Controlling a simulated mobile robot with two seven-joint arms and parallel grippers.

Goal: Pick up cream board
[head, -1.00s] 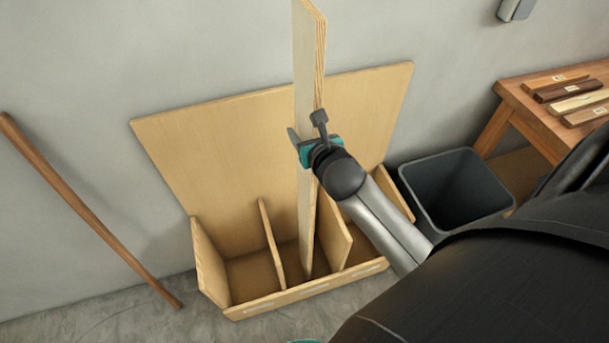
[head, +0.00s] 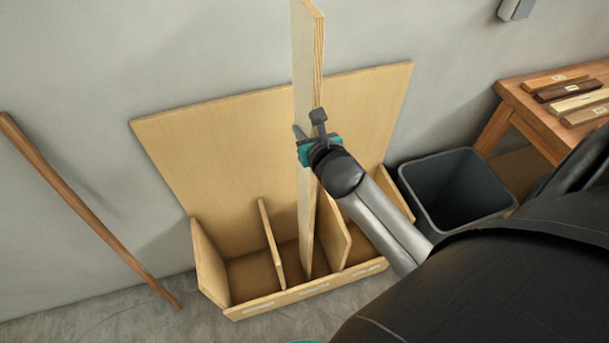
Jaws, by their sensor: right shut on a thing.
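The cream board (head: 304,80) is long and pale with a striped edge. It stands nearly upright, its lower end inside the middle compartment of a wooden bin (head: 200,262); its top runs up to the picture's upper edge. My right gripper (head: 308,148), with teal parts, is shut on the board about midway up. Part of the board is hidden behind the gripper. I cannot tell whether the board's lower end touches the bin floor. My left gripper is not in view.
The bin has a tall back panel (head: 220,140), thin dividers (head: 272,243) and a low labelled front. A brown strip (head: 85,205) leans on the wall at left. A dark waste bin (head: 455,190) and a table (head: 515,92) with several wood samples stand at right.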

